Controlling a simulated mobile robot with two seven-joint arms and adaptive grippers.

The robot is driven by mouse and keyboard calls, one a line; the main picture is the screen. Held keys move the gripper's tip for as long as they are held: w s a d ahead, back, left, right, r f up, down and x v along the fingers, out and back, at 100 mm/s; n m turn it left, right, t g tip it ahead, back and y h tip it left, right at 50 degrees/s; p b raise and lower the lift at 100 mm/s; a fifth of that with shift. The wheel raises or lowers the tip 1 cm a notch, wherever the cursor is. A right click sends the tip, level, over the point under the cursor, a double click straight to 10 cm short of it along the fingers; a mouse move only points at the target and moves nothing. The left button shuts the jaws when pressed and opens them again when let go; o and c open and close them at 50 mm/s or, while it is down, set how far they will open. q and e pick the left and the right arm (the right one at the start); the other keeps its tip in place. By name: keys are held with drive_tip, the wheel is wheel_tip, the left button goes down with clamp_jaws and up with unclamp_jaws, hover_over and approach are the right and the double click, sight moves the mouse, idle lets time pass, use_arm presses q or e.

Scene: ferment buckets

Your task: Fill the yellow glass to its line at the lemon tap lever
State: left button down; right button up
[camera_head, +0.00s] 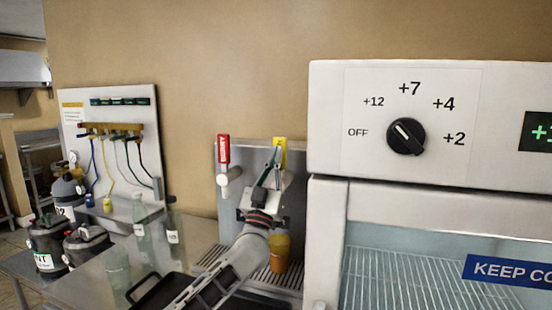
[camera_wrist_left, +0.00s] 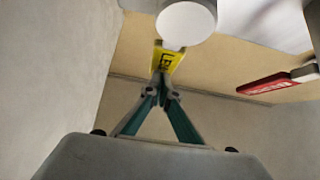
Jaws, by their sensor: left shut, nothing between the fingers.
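The yellow lemon tap lever (camera_head: 280,148) stands upright on the dispenser, and its label shows in the left wrist view (camera_wrist_left: 168,61). My left gripper (camera_head: 277,160) is at this lever, fingers shut with nothing between them. In the left wrist view its fingertips (camera_wrist_left: 163,78) overlap the lever's label end; I cannot tell whether they touch it. The yellow glass (camera_head: 280,254) stands upright below on the drip grate (camera_head: 292,280), partly behind my arm. Its line and liquid level cannot be made out. The lemon tap's spout is hidden. My right gripper is not in view.
A red tap lever (camera_head: 223,150) is left of the lemon one. A large white cabinet with a dial (camera_head: 405,137) stands close on the right. Bottles (camera_head: 174,226) and a black tray (camera_head: 157,292) are on the counter at left. Kegs (camera_head: 47,243) stand farther left.

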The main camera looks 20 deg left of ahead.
use_arm(q)
drive_tip(key=shift+w+r+p, duration=0.4)
drive_tip(key=shift+w+p, duration=0.05)
drive_tip(key=shift+p, duration=0.15)
drive_tip(key=shift+w+r, duration=0.1)
drive_tip(key=shift+w, duration=0.25)
drive_tip(key=shift+w+p, duration=0.35)
drive_tip(key=shift+w, duration=0.65)
